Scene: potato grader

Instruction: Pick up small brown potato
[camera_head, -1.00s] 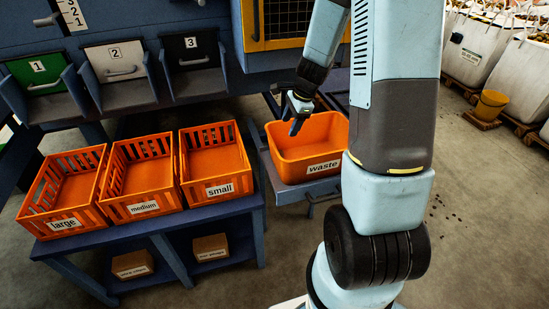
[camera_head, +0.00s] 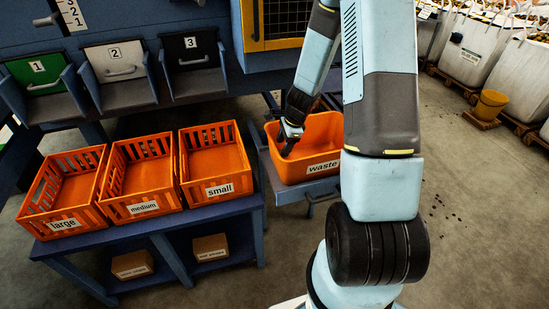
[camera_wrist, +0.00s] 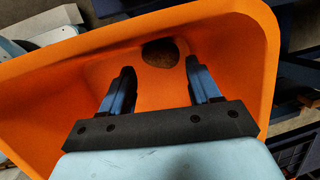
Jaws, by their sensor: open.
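The small brown potato (camera_wrist: 160,52) lies in the orange waste bin (camera_wrist: 257,60), against the bin's far side in the wrist view. My gripper (camera_wrist: 158,80) is open and empty, its two fingers spread over the bin. The potato is beyond the fingertips, about midway between them in the picture and nearer the right one. In the head view my gripper (camera_head: 288,146) reaches down at the left side of the waste bin (camera_head: 300,172). The potato cannot be made out in the head view.
Empty orange crates labelled large (camera_head: 62,225), medium (camera_head: 143,208) and small (camera_head: 219,190) stand on a blue table left of the bin. Numbered chutes are behind them. A yellow bucket (camera_head: 489,106) and full white sacks (camera_head: 470,62) stand at the right.

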